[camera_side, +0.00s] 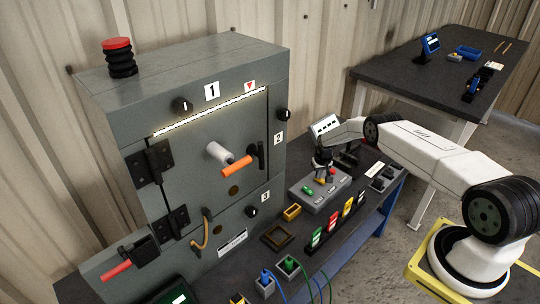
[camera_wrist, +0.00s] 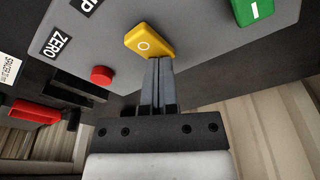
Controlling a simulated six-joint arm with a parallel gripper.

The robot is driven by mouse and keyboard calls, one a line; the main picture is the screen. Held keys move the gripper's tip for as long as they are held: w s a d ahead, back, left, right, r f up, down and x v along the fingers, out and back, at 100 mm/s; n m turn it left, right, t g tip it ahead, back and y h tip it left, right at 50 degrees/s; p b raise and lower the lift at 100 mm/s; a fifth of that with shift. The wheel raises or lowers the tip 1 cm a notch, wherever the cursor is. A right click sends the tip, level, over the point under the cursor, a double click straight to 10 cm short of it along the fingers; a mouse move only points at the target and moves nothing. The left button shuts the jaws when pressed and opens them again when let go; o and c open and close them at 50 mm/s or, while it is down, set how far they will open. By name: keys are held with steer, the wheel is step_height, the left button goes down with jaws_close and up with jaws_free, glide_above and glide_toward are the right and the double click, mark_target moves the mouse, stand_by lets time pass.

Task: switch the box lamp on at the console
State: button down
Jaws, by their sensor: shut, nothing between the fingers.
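The grey console (camera_side: 312,204) stands on the dark bench. In the wrist view, its panel (camera_wrist: 190,35) carries a yellow key (camera_wrist: 150,41) marked O, a green key (camera_wrist: 252,10) marked with a bar, and a red button (camera_wrist: 101,76). The green key also shows in the side view (camera_side: 308,189). My gripper (camera_wrist: 158,62) is shut and empty, with its fingertips at the near edge of the yellow key; I cannot tell if they touch it. The green key is apart, to the upper right. The lamp strip (camera_side: 212,111) above the box door looks bright.
The grey enclosure (camera_side: 105,95) stands left of the console, with an orange handle (camera_side: 237,166) sticking out. A second table (camera_side: 400,75) stands behind.

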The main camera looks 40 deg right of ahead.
steer(key=shift+s+a, duration=0.1)
steer(key=shift+s, duration=0.05)
steer(key=shift+r, duration=3.45)
steer(key=s+a+r+n, duration=0.2)
steer(key=a+r, duration=0.7)
steer(key=s+a+r+n, duration=0.1)
steer(key=s+a+r, duration=0.1)
steer(key=a+r, duration=0.7)
steer(key=s+a+r+n, duration=0.1)
steer(key=s+a+r, duration=0.1)
steer(key=s+a, duration=0.2)
steer(key=s+a+r+n, duration=0.1)
steer(key=s+a+r, duration=0.2)
steer(key=s, duration=0.6)
steer(key=s+a+r+n+t, duration=0.1)
steer(key=s+a+r, duration=0.2)
steer(key=s, duration=0.4)
steer(key=shift+s+a+y, duration=0.15)
steer(key=shift+a+y, duration=0.25)
steer(key=shift+a, duration=0.5)
